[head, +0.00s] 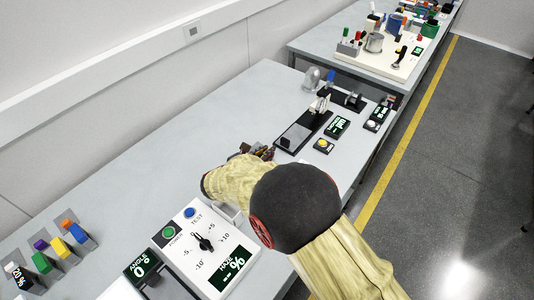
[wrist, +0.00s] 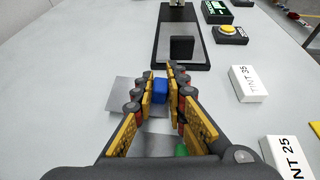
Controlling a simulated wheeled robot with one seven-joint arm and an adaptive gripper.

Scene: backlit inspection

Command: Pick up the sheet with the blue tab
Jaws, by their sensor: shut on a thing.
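In the wrist view, my gripper (wrist: 163,88) is shut on the blue tab (wrist: 160,91), which shows between the two fingertips. A thin grey sheet (wrist: 122,88) shows around and behind the fingers at the tab. I cannot tell whether it touches the table. A green tab (wrist: 181,150) shows lower down, between the finger bases, beside another grey patch. In the head view, my gripper (head: 262,153) is over the middle of the table, and my arm hides most of what it holds.
White blocks marked TNT 35 (wrist: 250,83) and TNT 25 (wrist: 290,158) lie right of my gripper. A black stand (head: 303,130) lies beyond it. A white control panel (head: 205,250) and a rack of coloured tabs (head: 55,250) are at the near left. The grey table (head: 150,165) is clear between.

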